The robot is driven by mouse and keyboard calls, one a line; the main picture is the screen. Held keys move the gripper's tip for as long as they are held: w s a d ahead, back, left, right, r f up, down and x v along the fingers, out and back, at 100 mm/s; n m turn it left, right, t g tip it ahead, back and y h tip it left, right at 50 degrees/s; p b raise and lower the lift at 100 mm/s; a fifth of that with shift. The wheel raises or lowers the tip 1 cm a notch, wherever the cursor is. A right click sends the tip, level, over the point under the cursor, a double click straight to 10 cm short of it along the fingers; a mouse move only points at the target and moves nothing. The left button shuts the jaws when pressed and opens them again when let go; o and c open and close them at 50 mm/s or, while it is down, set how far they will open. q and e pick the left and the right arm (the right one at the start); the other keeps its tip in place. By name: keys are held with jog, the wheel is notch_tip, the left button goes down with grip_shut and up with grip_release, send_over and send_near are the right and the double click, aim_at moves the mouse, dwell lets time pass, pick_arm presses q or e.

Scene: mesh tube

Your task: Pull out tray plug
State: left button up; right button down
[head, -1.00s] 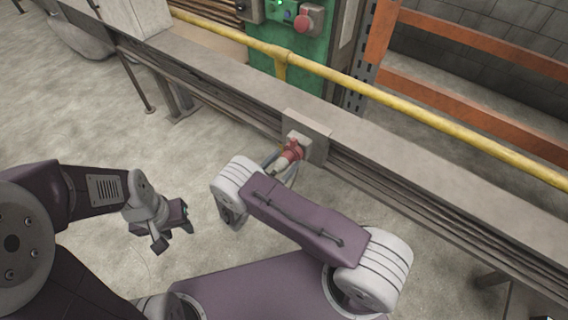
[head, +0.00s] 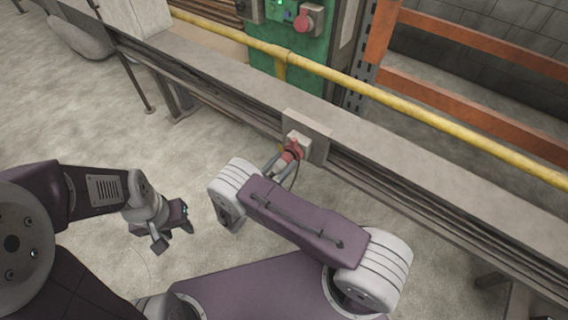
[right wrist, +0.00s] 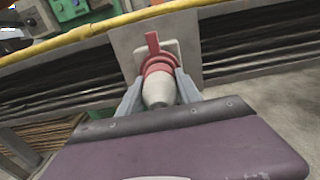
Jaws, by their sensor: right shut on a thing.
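The plug has a red collar and a pale rounded body (right wrist: 158,90). It sits at the red socket on the grey plate of the cable tray; in the head view the red part of the plug (head: 291,152) shows there. My right gripper (right wrist: 160,82) is shut on the plug, one finger on each side of it. Whether the plug is fully seated I cannot tell. My left gripper (head: 172,228) hangs over the floor at the left, away from the plug, its jaw opening hard to make out.
The cable tray (head: 420,190) runs diagonally across the view. A yellow rail (head: 420,108) runs above and behind it. A green cabinet with a red knob (head: 303,18) and an orange rack (head: 470,95) stand behind.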

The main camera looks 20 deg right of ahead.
aim_at(272, 171)
jog(key=shift+b+v, duration=0.3)
jog(key=shift+v, duration=2.25)
jog(key=shift+w+a+r, duration=0.1)
jog(key=shift+w+r, duration=0.05)
jog(key=shift+r, duration=0.15)
jog(key=d+r, duration=0.1)
jog(key=s+d+r, duration=0.1)
jog(key=r, duration=0.1)
jog(key=d+r, duration=0.1)
jog(key=r, duration=0.1)
jog(key=shift+s, duration=0.4)
jog(key=s+d+r, duration=0.3)
jog(key=s+d, duration=0.2)
jog(key=d, duration=0.1)
notch_tip(272, 171, up, 16)
jog(key=p, duration=2.1)
jog(key=shift+w+p, duration=0.15)
jog(key=shift+p, duration=0.25)
jog(key=shift+a+r, duration=0.1)
jog(key=shift+r, duration=0.05)
